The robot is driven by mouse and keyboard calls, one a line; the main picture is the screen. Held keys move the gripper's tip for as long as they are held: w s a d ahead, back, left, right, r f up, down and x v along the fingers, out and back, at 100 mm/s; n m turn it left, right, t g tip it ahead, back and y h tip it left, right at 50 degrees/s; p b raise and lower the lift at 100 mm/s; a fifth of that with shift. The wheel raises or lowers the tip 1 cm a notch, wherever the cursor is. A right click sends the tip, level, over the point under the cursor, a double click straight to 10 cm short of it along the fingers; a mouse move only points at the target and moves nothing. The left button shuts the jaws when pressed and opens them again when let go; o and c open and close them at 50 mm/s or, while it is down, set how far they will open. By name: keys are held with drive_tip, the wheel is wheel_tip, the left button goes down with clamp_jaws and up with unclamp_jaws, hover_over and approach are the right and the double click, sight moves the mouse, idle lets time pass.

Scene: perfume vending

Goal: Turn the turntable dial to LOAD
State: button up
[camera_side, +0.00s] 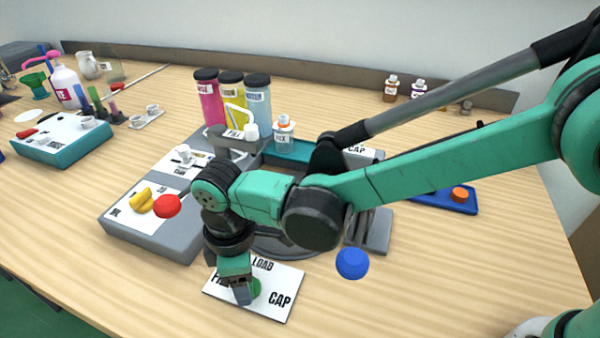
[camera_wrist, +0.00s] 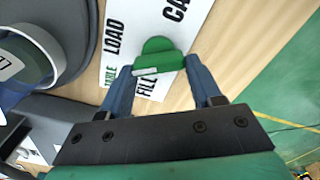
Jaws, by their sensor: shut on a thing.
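The green turntable dial (camera_wrist: 160,47) sits on a white label card (camera_wrist: 128,22) that reads LOAD, FILL and CAP. My gripper (camera_wrist: 157,70) has one blue finger on each side of the dial's grip and is shut on it. A white mark shows on the dial's near edge, close to the word FILL in the wrist view; I cannot tell exactly which word it points to. In the side view my gripper (camera_side: 243,293) points down onto the card (camera_side: 272,305), and the dial (camera_side: 256,287) is mostly hidden behind it.
A grey station with a red knob (camera_side: 166,206) and yellow handle (camera_side: 141,201) stands left of my gripper. A blue knob (camera_side: 352,263) is to the right. Pink, yellow and blue bottles (camera_side: 258,99) stand behind. The table front is clear.

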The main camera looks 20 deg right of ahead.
drive_tip(key=m, duration=0.5)
drive_tip(key=shift+w+m, duration=0.15)
drive_tip(key=shift+m, duration=0.15)
idle(0.5)
drive_tip(key=o, duration=1.3)
drive_tip(key=shift+r, duration=0.1)
drive_tip(key=shift+r, duration=2.75)
